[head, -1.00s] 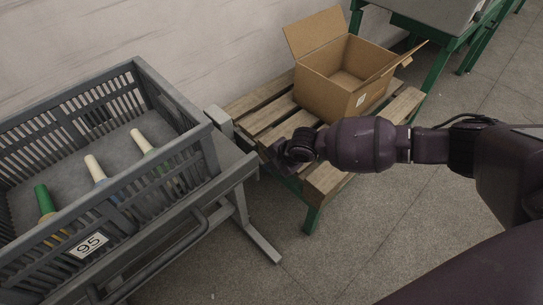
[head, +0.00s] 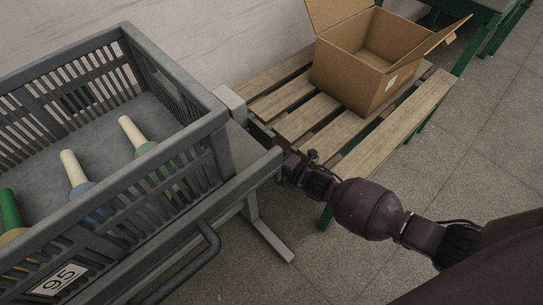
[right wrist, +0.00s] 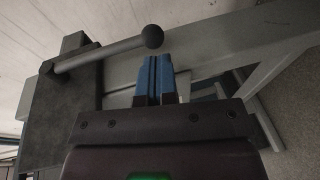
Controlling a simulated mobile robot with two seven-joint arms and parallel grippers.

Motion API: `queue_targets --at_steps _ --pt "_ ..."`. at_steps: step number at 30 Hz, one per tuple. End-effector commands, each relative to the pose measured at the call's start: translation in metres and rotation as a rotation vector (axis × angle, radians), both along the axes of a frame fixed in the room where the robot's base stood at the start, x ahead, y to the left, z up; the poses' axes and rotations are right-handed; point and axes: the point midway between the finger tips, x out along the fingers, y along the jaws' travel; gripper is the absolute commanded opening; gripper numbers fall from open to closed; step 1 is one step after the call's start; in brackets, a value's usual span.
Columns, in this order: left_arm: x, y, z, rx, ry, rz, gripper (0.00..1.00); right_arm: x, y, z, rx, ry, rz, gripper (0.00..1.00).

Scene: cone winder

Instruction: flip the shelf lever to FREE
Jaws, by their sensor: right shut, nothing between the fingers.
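The lever (right wrist: 100,53) is a grey rod with a black ball knob (right wrist: 152,37) in the right wrist view. It runs from a pivot on a dark plate (right wrist: 70,95) at left, rising slightly to the right. My right gripper (right wrist: 160,60) is shut and empty, its blue fingers just below the knob in the picture; I cannot tell whether they touch. In the head view the right gripper (head: 280,170) is at the right end of the shelf's grey front rail (head: 215,215). The lever cannot be made out there, and no FREE marking is readable.
A grey slatted crate (head: 175,75) labelled 95 stands on the shelf with several cones in it. A wooden pallet (head: 400,130) carries an open cardboard box (head: 350,75) behind my right arm. A grey block (head: 230,103) sits at the shelf's back corner. Floor is clear at front.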

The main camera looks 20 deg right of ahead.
Motion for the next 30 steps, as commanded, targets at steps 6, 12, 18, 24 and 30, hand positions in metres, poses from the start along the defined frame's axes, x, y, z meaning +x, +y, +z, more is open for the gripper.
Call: queue_targets --at_steps 6,12,18,24,30 --pt "-0.001 0.002 -0.003 -0.014 -0.019 0.011 0.43 0.01 0.004 -0.007 -0.003 0.002 0.0 0.0" --pt "-0.001 0.003 -0.002 -0.019 -0.034 0.014 0.43 0.017 0.007 -0.008 -0.003 0.001 0.0 0.0" --pt "-0.001 0.003 -0.002 -0.021 -0.038 0.016 0.43 0.022 0.008 -0.007 -0.003 -0.002 0.0 0.0" --pt "0.0 0.003 -0.001 -0.021 -0.04 0.016 0.43 0.024 0.008 -0.006 -0.003 -0.004 -0.001 0.0" --pt "0.0 0.003 -0.001 -0.021 -0.04 0.016 0.43 0.025 0.009 -0.005 -0.002 -0.005 -0.001 0.0"
